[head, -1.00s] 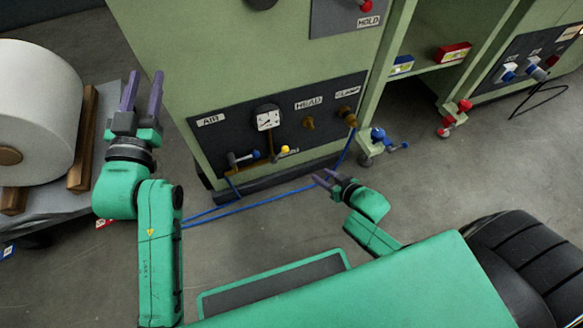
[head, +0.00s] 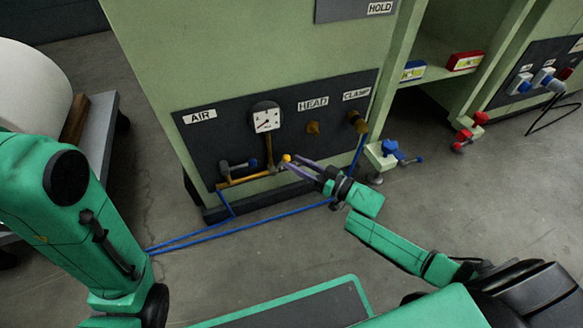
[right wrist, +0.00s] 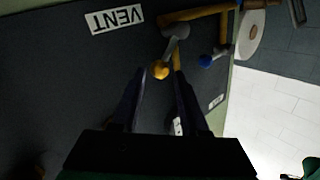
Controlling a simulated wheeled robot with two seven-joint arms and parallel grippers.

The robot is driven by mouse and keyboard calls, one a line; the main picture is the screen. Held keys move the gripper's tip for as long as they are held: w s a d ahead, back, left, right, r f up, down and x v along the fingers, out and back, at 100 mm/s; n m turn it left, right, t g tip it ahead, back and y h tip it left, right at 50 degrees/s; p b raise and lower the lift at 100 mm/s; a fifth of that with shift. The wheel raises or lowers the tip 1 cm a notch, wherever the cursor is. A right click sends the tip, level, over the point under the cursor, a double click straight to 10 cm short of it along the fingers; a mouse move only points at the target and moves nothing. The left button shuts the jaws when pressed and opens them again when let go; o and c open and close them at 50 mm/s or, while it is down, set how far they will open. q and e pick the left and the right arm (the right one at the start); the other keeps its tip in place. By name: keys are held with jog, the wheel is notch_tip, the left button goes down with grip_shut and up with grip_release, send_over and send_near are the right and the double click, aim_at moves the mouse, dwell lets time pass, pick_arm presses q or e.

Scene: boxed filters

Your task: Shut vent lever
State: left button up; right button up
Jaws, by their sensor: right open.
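The vent lever has a yellow ball knob (head: 287,158) and shows low on the dark air panel (head: 205,150). In the right wrist view its grey arm (right wrist: 176,32) runs down to the yellow knob (right wrist: 159,70), beside an upside-down VENT label (right wrist: 112,20). My right gripper (head: 298,166) is open at the panel. In the wrist view its fingertips (right wrist: 159,75) lie on either side of the yellow knob; I cannot tell how deep it sits between them or whether they touch. My left arm shows at the left, but its gripper is out of view.
A blue-knobbed lever (head: 251,163) is left of the vent lever, on the orange pipe (head: 245,180). A gauge (head: 266,120) is above. Blue hoses (head: 245,221) run along the floor below. HEAD (head: 313,128) and CLAMP (head: 358,118) fittings are to the right.

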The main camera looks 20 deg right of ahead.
jog(key=shift+x, duration=1.25)
grip_shut()
dwell(0.4)
